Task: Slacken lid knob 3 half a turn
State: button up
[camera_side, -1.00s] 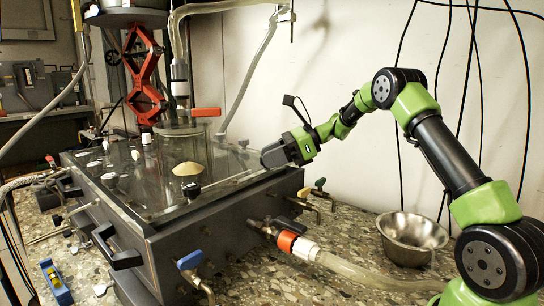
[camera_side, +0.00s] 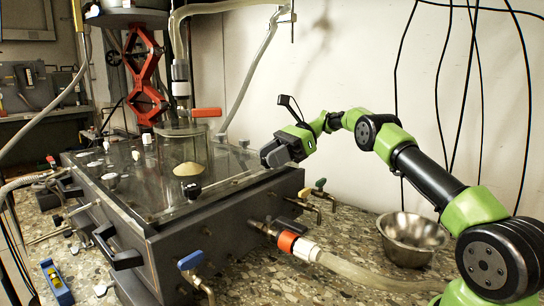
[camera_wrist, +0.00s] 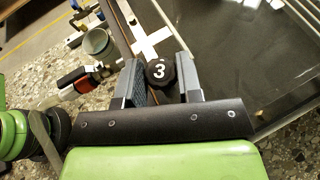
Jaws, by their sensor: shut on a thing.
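Knob 3 is a round black knob (camera_wrist: 160,71) with a white "3" on its top. In the wrist view it sits between the two grey fingers of my gripper (camera_wrist: 159,63), which are shut on it. In the side view my gripper (camera_side: 271,157) is low at the right back corner of the tank lid (camera_side: 228,172), and it hides the knob there. The lid is a clear plate on a dark grey tank (camera_side: 215,228).
Another black knob (camera_side: 193,190) is on the lid near the front, beside a sand-coloured mound (camera_side: 187,169). A glass cylinder, a red-handled valve (camera_side: 205,112) and a hose rise from the lid. A metal bowl (camera_side: 412,238) stands right of the tank.

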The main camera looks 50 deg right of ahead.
jog(key=o, duration=0.9)
jog(key=shift+r+m+t+h, duration=0.1)
jog(key=shift+m+t+h, duration=0.2)
jog(key=shift+m+t, duration=0.35)
